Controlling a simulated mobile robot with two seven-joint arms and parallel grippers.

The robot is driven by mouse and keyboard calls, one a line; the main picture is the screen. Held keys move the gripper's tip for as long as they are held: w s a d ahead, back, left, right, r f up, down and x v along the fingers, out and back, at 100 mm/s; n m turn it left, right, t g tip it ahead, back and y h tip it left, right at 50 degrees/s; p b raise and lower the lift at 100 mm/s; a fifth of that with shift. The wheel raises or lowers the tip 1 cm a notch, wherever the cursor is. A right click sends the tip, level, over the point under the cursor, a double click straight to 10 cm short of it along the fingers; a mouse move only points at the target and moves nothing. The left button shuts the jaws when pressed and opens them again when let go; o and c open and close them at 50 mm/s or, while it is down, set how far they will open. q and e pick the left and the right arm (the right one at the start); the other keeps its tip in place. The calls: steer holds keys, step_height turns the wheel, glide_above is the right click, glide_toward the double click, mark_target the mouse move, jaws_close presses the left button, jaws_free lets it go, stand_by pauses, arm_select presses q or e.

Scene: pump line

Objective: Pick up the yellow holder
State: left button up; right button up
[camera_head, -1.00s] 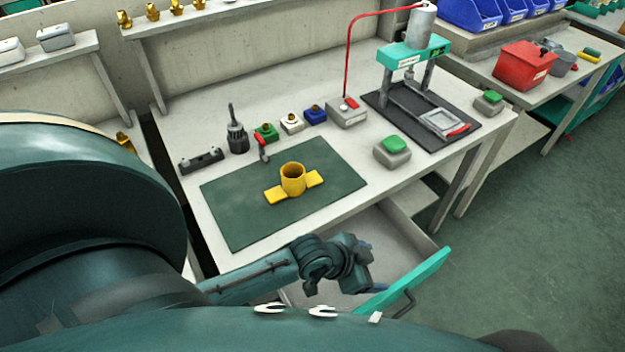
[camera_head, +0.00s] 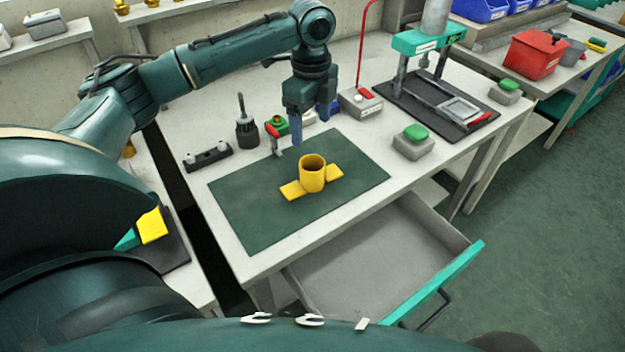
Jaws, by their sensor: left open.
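The yellow holder (camera_head: 312,174) stands upright on the dark green mat (camera_head: 252,218). It is a short open cup with a flat wing on each side. My left gripper (camera_head: 312,128) hangs over the table with its blue fingers pointing down. It is open and empty, above and behind the holder, and does not touch it. My right gripper is not in view.
Behind the mat are a black tool (camera_head: 245,130), a red-handled clamp (camera_head: 274,138) and a dark bar (camera_head: 207,157). A green-button box (camera_head: 413,141) and a press (camera_head: 437,95) stand to the right. An open drawer (camera_head: 375,255) juts out in front.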

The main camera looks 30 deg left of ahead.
arm_select(q)
glide_above(313, 166)
steer(key=s, duration=0.2)
step_height(313, 166, down, 7)
steer(key=shift+s+d+f, duration=0.1)
steer(key=shift+d+f, duration=0.1)
steer(key=shift+f, duration=0.65)
steer(key=shift+w+d+f, duration=0.1)
steer(key=shift+d+f, duration=0.15)
steer(key=shift+f, duration=0.6)
steer(key=shift+s+d+f, duration=0.1)
steer(key=shift+d+f, duration=0.1)
steer(key=shift+f, duration=0.65)
steer(key=shift+c, duration=0.2)
steer(key=c, duration=1.1)
